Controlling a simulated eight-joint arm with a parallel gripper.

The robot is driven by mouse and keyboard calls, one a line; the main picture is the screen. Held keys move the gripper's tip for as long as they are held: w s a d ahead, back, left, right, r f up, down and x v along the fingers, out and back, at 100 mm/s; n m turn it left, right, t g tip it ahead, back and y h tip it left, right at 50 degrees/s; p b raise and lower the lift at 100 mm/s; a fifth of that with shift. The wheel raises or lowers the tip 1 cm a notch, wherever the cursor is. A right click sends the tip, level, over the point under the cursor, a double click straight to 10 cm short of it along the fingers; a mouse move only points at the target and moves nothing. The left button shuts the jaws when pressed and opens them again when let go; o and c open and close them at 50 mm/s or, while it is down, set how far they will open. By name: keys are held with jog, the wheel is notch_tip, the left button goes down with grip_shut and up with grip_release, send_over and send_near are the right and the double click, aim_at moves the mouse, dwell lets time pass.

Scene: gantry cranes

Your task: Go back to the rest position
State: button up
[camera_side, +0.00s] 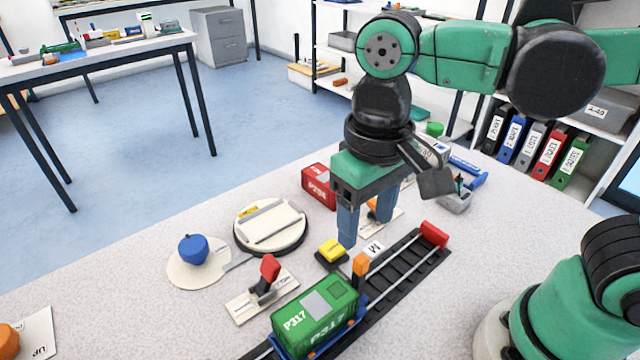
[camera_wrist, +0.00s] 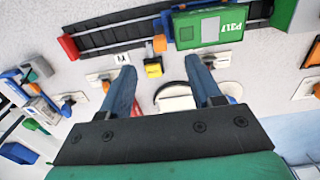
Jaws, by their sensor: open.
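My gripper (camera_side: 366,222) hangs over the table with its two blue fingers apart and nothing between them. In the wrist view the fingers (camera_wrist: 158,75) also stand apart over the table. A yellow block on a dark base (camera_side: 331,251) is just left of and below the fingers in the side view; in the wrist view the yellow block (camera_wrist: 153,68) shows between the fingertips. A green container marked P317 (camera_side: 316,313) sits on a blue wagon on the dark track (camera_side: 392,272). I cannot tell the exact height of the fingertips above the table.
A red container (camera_side: 319,186) stands behind the round white turntable (camera_side: 270,227). A red lever (camera_side: 270,268) stands on a white plate, and a blue knob (camera_side: 193,249) on a round plate at left. A red stop (camera_side: 434,235) closes the track's far end. Shelves with binders stand behind.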

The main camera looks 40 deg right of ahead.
jog(key=w+d+t, duration=0.2)
jog(key=d+t, duration=0.1)
jog(key=d, duration=0.2)
jog(key=w+d+f+t, duration=0.1)
jog(key=w+d+t, duration=0.2)
jog(key=d, duration=0.3)
jog(key=shift+f+t, duration=0.3)
jog(key=shift+t, duration=0.3)
